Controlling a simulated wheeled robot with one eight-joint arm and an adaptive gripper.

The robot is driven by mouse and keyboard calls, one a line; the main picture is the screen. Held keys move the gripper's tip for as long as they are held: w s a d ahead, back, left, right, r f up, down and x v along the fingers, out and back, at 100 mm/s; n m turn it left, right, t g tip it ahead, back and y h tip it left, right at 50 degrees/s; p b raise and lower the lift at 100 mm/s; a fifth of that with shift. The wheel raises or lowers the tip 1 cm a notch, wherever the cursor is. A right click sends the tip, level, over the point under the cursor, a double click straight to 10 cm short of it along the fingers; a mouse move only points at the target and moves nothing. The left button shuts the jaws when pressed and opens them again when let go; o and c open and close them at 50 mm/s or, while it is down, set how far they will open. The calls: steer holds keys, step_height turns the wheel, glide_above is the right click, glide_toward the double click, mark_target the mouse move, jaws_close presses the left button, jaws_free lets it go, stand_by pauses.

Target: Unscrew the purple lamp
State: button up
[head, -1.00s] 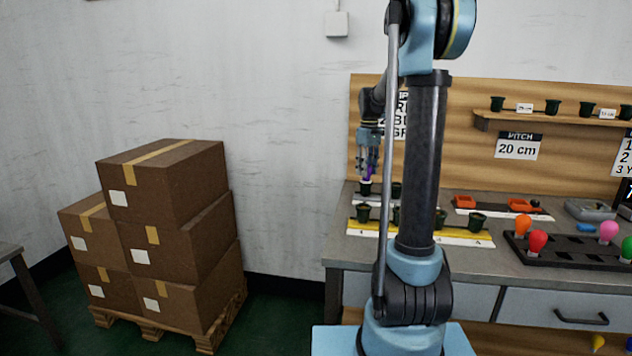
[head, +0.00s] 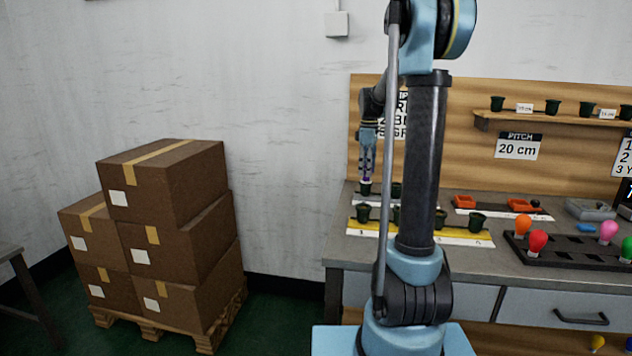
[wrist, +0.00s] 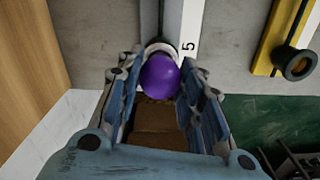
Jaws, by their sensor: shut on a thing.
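The purple lamp (wrist: 160,75) shows as a round bulb between the fingers of my gripper (wrist: 161,64) in the wrist view. A pale collar and a dark socket rim show just beyond it. In the head view my gripper (head: 367,172) points down, shut on the lamp, a small purple patch (head: 366,181) at its fingertips. This is directly above a dark socket (head: 365,189) at the back left of the bench. I cannot tell whether the lamp's base is still in the socket.
A yellow strip with several dark sockets (head: 477,221) lies in front. A black tray (head: 560,254) of coloured lamps stands at the right. The wooden back panel (head: 480,90) rises behind the bench. Stacked boxes (head: 165,220) stand on the floor at the left.

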steer(key=shift+n, duration=1.4)
steer(key=n, duration=0.4)
steer(key=shift+n, duration=0.3)
steer(key=o, duration=1)
